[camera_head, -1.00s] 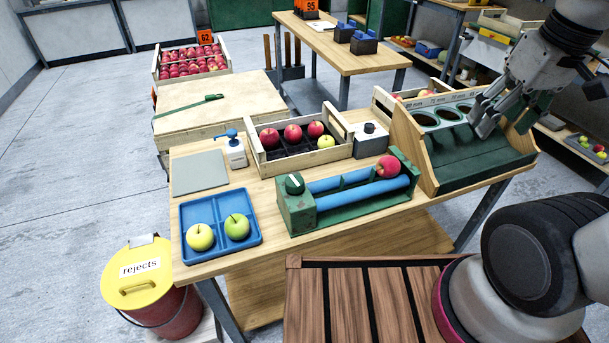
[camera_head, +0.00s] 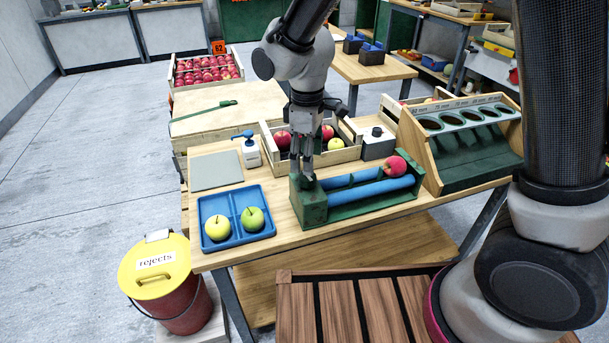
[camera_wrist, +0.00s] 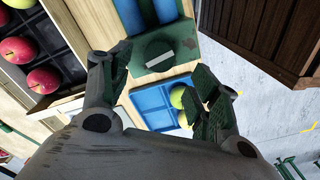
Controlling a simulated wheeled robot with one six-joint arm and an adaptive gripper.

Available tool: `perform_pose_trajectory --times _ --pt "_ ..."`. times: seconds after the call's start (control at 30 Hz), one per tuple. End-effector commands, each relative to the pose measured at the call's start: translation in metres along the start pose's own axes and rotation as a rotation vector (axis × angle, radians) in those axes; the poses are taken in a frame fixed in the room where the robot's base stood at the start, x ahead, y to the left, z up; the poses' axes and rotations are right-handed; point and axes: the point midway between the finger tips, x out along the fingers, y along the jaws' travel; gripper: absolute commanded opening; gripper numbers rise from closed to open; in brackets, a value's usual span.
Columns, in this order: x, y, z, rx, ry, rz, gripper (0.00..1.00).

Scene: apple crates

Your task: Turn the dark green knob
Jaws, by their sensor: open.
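The dark green knob (camera_wrist: 153,48) sits on the end of the green roller unit (camera_head: 312,208). In the wrist view it is round, with a pale bar across its face. In the head view my gripper (camera_head: 303,172) points down at it and largely hides it. In the wrist view my gripper (camera_wrist: 160,88) has its two fingers spread wide, with nothing between them. The knob appears just beyond the fingertips; I cannot tell whether they touch it.
A red apple (camera_head: 395,167) rests on the unit's blue rollers (camera_head: 375,190). A blue tray (camera_head: 236,241) with two green-yellow apples stands at left. Behind are an apple crate (camera_head: 335,154), a grey box with a black button (camera_head: 377,147) and a sizing rack (camera_head: 470,172).

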Motion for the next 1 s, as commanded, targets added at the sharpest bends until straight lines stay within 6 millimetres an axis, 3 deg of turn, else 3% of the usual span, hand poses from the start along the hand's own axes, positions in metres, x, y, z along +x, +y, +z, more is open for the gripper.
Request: perform_pose_trajectory --times 0.3,0.67,0.93,1.0 --pt "0.050 0.000 0.001 0.003 -0.003 -0.001 0.62" --pt "0.058 0.000 0.001 0.004 -0.001 0.000 0.62" --pt "0.058 0.000 0.001 0.004 -0.001 0.000 0.16" --pt "0.058 0.000 0.001 0.004 -0.001 0.000 0.15"
